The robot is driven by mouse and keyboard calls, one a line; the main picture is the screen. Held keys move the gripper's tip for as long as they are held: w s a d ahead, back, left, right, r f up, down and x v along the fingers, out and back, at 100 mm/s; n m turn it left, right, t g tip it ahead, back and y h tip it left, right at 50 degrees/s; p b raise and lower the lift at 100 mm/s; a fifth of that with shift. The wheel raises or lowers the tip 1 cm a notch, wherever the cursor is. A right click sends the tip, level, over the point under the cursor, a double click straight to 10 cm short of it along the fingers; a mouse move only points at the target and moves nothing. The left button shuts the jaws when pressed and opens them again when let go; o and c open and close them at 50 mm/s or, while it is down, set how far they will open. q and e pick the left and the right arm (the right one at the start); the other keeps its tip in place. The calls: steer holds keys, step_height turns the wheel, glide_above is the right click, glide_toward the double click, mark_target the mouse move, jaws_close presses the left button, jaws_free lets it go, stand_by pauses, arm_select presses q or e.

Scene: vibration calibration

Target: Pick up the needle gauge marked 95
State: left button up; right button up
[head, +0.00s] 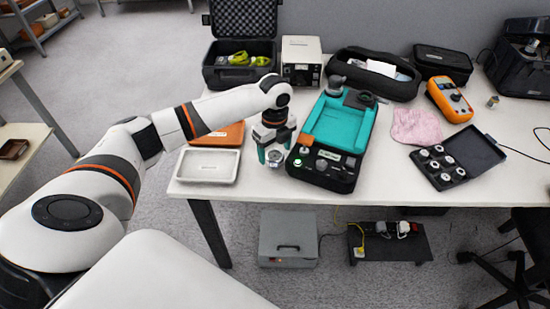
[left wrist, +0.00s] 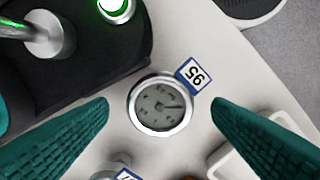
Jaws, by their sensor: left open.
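The needle gauge marked 95 (left wrist: 162,107) is a round silver-rimmed dial with a grey face, and a blue-edged tag reading 95 (left wrist: 194,76) sits at its rim. It stands on the white table beside the black and teal machine (head: 325,166). In the head view the gauge (head: 275,158) shows small below my left gripper (head: 274,150). That gripper is open, and in the left wrist view its two teal fingers (left wrist: 162,103) are on either side of the gauge, apart from it. My right gripper is not in view.
A second blue-edged tag (left wrist: 126,174) is cut off at the lower edge of the left wrist view. A white tray (head: 208,178) is left of the gauge, with an orange tray (head: 232,141) behind. A black case of round weights (head: 462,158) lies to the right.

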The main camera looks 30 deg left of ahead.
mark_target(275, 155)
arm_select(q)
steer(key=shift+f, duration=1.55)
steer(key=shift+c, duration=0.5)
steer(key=c, duration=1)
step_height(275, 155, up, 9)
steer(key=shift+r, duration=0.15)
steer(key=shift+c, duration=0.2)
steer(key=shift+r+p, duration=0.3)
steer(key=shift+r, duration=0.1)
steer(key=shift+r+p, duration=2)
steer(key=shift+p, duration=0.75)
